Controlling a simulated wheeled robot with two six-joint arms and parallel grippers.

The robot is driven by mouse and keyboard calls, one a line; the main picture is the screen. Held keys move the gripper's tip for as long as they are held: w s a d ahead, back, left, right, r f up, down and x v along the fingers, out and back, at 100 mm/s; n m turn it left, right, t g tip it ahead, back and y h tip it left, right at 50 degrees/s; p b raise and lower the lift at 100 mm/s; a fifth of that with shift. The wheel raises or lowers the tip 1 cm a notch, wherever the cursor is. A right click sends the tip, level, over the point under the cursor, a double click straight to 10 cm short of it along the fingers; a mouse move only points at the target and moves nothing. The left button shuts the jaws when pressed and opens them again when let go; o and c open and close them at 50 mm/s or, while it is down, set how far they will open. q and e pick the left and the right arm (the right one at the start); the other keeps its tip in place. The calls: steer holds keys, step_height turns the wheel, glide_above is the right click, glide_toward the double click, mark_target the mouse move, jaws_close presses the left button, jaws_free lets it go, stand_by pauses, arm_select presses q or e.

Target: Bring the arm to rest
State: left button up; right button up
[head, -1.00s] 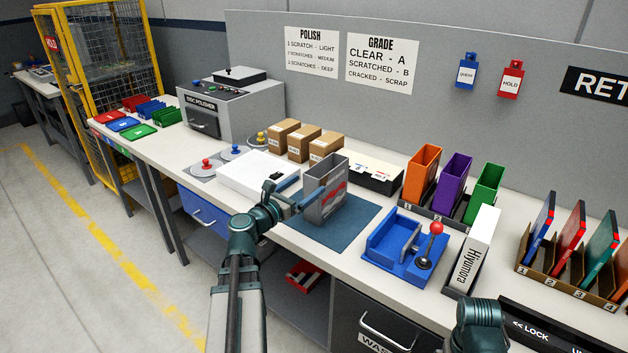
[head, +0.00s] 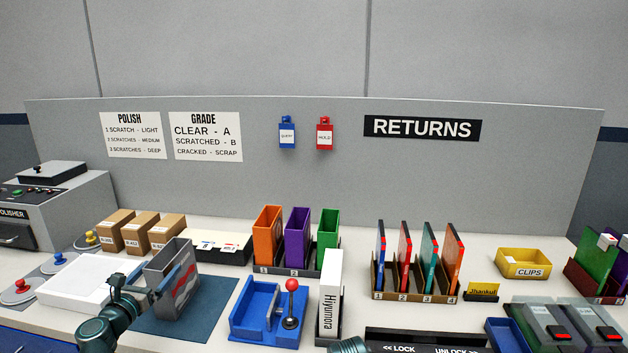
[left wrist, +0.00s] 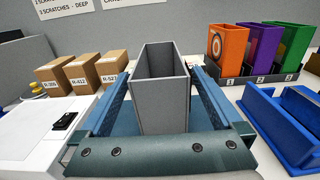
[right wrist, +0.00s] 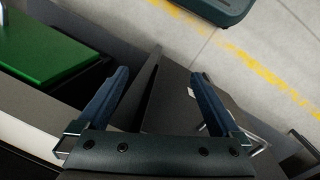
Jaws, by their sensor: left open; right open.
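My left gripper (head: 145,290) is open at the grey upright box (head: 172,282), which stands on the dark blue mat (head: 205,315). In the left wrist view its two fingers (left wrist: 160,95) lie on either side of the open-topped, empty-looking grey box (left wrist: 162,60); I cannot tell whether they touch it. The box has a red and white marking on its side. My right gripper (right wrist: 155,105) is open and empty in the right wrist view, over the bench's front side and the floor. Only a small part of my right arm shows at the head view's bottom edge.
A white case (head: 82,284) lies left of the mat. A blue fixture with a red-knobbed lever (head: 268,318) and a white Hiyumora case (head: 330,295) stand right of it. Orange, purple and green holders (head: 297,238) and slotted cases (head: 420,262) stand behind.

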mark_target(169, 257)
arm_select(q)
steer(key=w, duration=0.5)
steer(key=shift+w+d, duration=0.2)
steer(key=shift+w+f, duration=0.15)
steer(key=shift+w, duration=0.1)
steer(key=shift+r, duration=0.3)
steer(key=shift+s+f, duration=0.1)
steer(key=shift+f, duration=0.1)
